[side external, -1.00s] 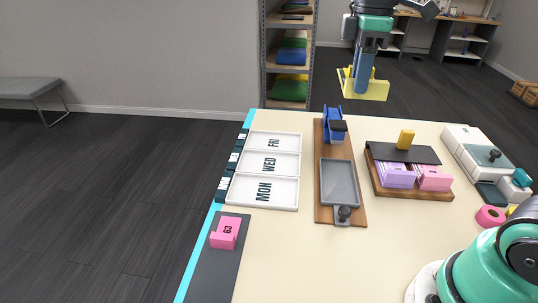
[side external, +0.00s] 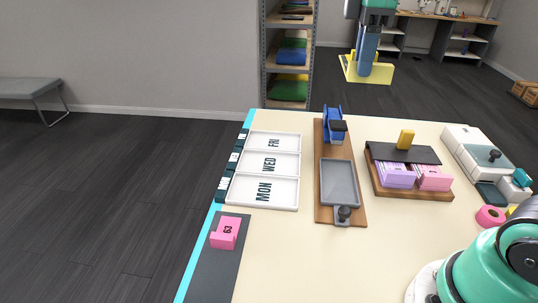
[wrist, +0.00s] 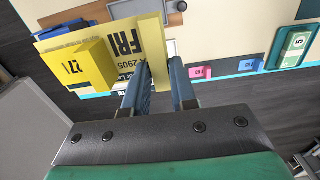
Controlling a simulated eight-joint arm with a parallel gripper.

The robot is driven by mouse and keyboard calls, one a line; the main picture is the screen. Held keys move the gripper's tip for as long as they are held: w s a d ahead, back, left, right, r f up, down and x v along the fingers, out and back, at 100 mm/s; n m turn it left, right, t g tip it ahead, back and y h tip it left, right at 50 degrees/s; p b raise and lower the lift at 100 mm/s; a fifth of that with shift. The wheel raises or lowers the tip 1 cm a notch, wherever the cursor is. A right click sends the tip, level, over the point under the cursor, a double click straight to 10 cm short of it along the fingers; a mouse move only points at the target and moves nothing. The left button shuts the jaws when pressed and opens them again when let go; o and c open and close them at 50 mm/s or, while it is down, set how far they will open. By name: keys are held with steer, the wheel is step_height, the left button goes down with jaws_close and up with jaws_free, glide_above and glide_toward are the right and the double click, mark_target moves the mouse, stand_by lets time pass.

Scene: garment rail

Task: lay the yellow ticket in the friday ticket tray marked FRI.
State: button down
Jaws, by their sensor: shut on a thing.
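The yellow ticket (side external: 382,73) is held by my gripper (side external: 367,62), in the air beyond the table's far edge in the side view. The white FRI tray (side external: 257,146) is empty at the far left of the table, well away from the ticket, to the left and nearer the camera.
Empty WED tray (side external: 251,164) and MON tray (side external: 242,190) adjoin the FRI tray. A pink ticket (side external: 225,233) lies on a dark mat at the front left. A wooden board (side external: 323,212) with a grey pan, a ticket box (side external: 412,190) and a pale case (side external: 468,140) stand to the right.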

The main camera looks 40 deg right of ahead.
steer(key=shift+w+d+f+n, duration=0.1)
steer(key=shift+w+n, duration=0.2)
steer(key=shift+w, duration=0.15)
steer(key=w+d+f+n, duration=0.2)
steer(key=w+f+n, duration=0.3)
steer(key=w+n, duration=0.3)
steer(key=shift+w+d+f+n, duration=0.65)
steer(key=shift+w+f+n, duration=1)
steer(key=shift+f, duration=1.6)
steer(key=shift+w+d+f+n, duration=0.65)
steer(key=shift+w+f+n, duration=1)
steer(key=shift+f, duration=1.65)
steer(key=shift+w+d+f+n, duration=0.65)
steer(key=shift+w+f+n, duration=0.95)
steer(key=shift+f, duration=1.65)
steer(key=shift+w+f, duration=0.2)
steer(key=shift+f, duration=0.1)
steer(key=c, duration=0.6)
jaws_free()
steer(key=shift+c, duration=0.2)
steer(key=shift+o, duration=0.2)
